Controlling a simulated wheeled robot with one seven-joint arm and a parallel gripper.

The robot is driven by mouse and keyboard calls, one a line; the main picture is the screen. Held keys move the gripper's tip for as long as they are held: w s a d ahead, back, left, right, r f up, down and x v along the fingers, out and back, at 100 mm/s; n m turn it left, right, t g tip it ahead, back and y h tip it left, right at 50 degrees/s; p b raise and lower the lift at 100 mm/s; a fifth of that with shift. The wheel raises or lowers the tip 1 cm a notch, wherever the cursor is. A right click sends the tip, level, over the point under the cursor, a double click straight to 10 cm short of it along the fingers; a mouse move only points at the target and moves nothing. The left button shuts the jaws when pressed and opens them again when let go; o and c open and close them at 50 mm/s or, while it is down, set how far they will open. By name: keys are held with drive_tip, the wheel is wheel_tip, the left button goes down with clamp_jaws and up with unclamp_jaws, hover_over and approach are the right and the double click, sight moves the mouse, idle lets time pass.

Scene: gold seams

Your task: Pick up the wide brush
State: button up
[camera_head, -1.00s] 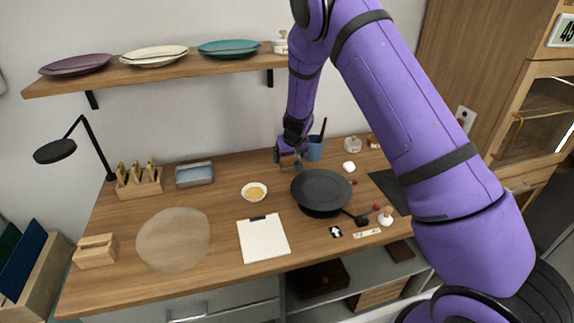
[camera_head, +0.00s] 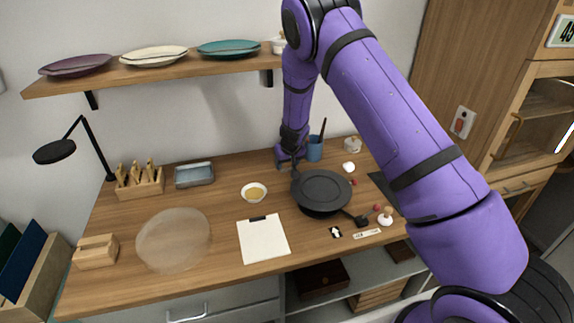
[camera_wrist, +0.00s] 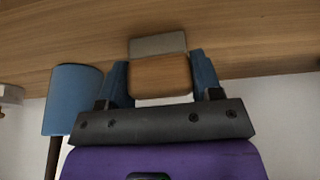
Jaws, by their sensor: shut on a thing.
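The wide brush (camera_wrist: 160,75) shows in the wrist view as a wooden block with a flat grey band at its far end. It sits between the two blue fingers of my gripper (camera_wrist: 160,80), which are shut on its wooden part. The wooden table surface shows behind it; I cannot tell whether the brush touches it. In the head view my gripper (camera_head: 290,165) is at the back of the table, left of the blue cup and behind the black pan. The brush is too small and hidden to make out there.
The blue cup (camera_head: 314,150), holding a dark-handled tool, stands close to my gripper; it also shows in the wrist view (camera_wrist: 72,100). The black pan (camera_head: 322,188) lies in front. A small bowl (camera_head: 254,192) and a clipboard (camera_head: 264,240) are to the left. A shelf (camera_head: 165,68) hangs above.

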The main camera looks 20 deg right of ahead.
wheel_tip(320, 180, up, 10)
drive_tip(key=shift+r, duration=0.1)
idle(0.4)
drive_tip(key=o, duration=0.3)
drive_tip(key=shift+c, duration=1.1)
